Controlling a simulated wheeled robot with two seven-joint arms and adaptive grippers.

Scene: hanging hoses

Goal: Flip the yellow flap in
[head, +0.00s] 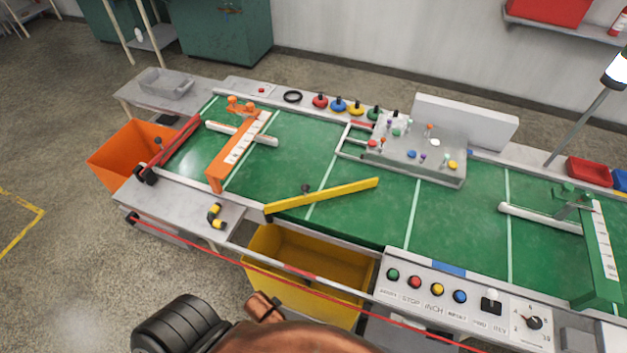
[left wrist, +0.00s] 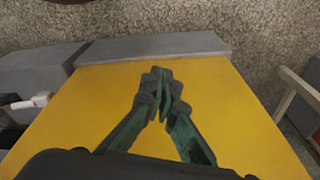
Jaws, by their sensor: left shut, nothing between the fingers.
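The yellow flap (head: 322,195) is a long narrow bar. It lies at a slant across the green belt (head: 395,215), its left end at the front rail and its right end out over the belt. A small dark knob (head: 305,188) stands beside it. My left gripper (left wrist: 163,78) shows in the left wrist view with its dark green fingers together and nothing between them. Behind the fingers is a broad yellow surface (left wrist: 235,110) with a grey edge; I cannot tell what it belongs to. The left fingers cannot be made out in the head view. My right gripper is not in view.
A yellow bin (head: 258,265) stands below the front rail and an orange bin (head: 128,150) at the left end. An orange gate (head: 235,152) and a green gate (head: 602,260) stand over the belt. A button panel (head: 465,300) lines the front right.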

